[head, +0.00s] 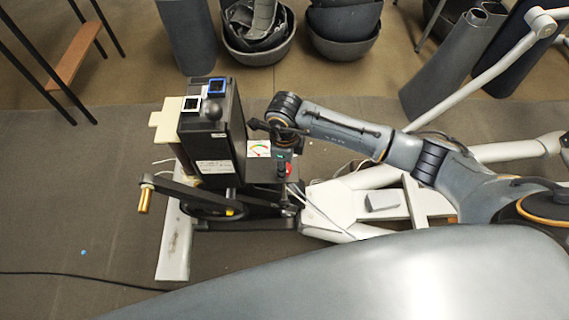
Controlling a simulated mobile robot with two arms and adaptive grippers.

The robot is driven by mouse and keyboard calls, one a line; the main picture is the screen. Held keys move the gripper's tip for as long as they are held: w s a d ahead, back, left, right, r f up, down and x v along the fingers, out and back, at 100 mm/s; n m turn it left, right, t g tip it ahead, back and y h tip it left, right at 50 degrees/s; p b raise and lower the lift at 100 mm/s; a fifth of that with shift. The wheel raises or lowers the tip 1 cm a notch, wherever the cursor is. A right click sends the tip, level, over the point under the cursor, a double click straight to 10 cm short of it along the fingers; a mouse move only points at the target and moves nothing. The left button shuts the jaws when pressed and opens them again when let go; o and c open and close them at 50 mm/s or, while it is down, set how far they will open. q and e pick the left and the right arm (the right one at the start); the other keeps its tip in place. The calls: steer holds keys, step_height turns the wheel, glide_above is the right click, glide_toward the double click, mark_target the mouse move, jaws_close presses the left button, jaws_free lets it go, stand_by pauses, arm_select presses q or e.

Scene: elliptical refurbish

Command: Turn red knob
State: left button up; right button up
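The red knob (285,169) is small and sits on the dark control panel (262,172) on the right side of an upright black box (212,140). A dial gauge (259,149) with a coloured scale is just left of the knob and behind it. My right arm comes in from the right, and its gripper (277,138) points down over the rear of the panel, behind the knob. Its fingers are dark, small and partly hidden, so their opening and any contact are unclear. My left gripper is out of view.
A crank with a gold handle (145,200) juts left from the machine's base. White frame tubes (335,205) run right of the box. Grey bowls (258,45) and large tubes (440,75) stand behind. A black cable (80,276) crosses open floor at the left.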

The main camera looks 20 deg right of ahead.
steer(key=m, duration=0.6)
steer(key=shift+m, duration=0.4)
stand_by(0.3)
steer(key=o, duration=1.2)
steer(key=shift+c, duration=0.2)
step_height(320, 180, up, 12)
